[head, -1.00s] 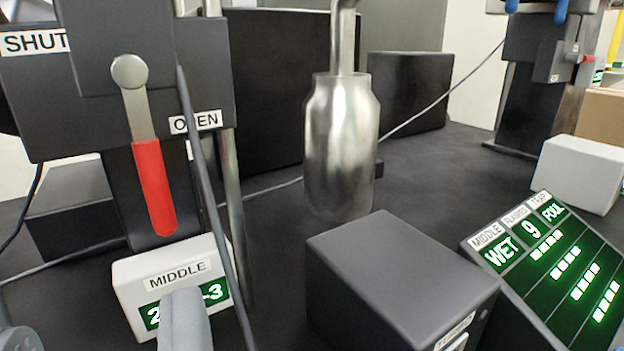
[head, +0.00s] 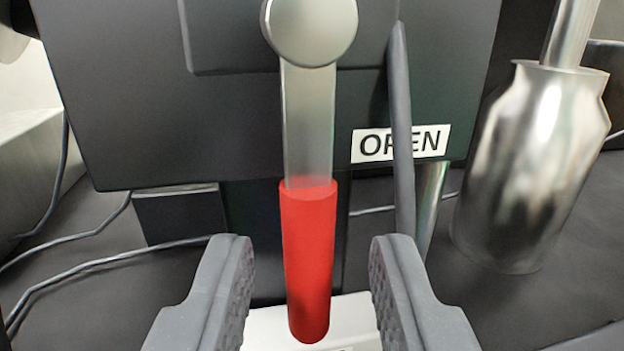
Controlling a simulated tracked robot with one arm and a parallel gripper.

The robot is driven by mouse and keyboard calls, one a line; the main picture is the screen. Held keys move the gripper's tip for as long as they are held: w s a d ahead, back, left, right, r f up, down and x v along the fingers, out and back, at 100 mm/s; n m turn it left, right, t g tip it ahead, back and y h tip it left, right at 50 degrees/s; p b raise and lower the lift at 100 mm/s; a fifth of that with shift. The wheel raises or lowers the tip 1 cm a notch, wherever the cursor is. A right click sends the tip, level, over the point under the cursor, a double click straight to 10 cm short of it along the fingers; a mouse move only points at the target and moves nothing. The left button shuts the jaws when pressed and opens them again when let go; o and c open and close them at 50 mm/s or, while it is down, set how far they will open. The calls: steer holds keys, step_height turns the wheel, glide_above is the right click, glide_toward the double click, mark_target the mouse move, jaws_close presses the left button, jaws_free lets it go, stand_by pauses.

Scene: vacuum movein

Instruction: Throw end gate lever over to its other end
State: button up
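A lever with a metal arm on a round pivot and a red handle (head: 307,255) hangs down, its tip leaning slightly right. It is mounted on a dark gate box (head: 130,90) with an "OPEN" label (head: 436,140) at its lower right. No label naming this gate is readable now. My gripper (head: 312,262) is open, one finger on each side of the red handle. Gaps show between both fingers and the handle, so they look apart from it.
A thin dark rod (head: 401,130) runs down just right of the lever, partly covering the "OPEN" label. A metal canister (head: 530,165) stands to the right. A white box (head: 355,318) sits below the handle tip. Cables (head: 95,262) lie at left.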

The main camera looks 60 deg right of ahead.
steer(key=shift+x, duration=1.3)
steer(key=shift+c, duration=0.3)
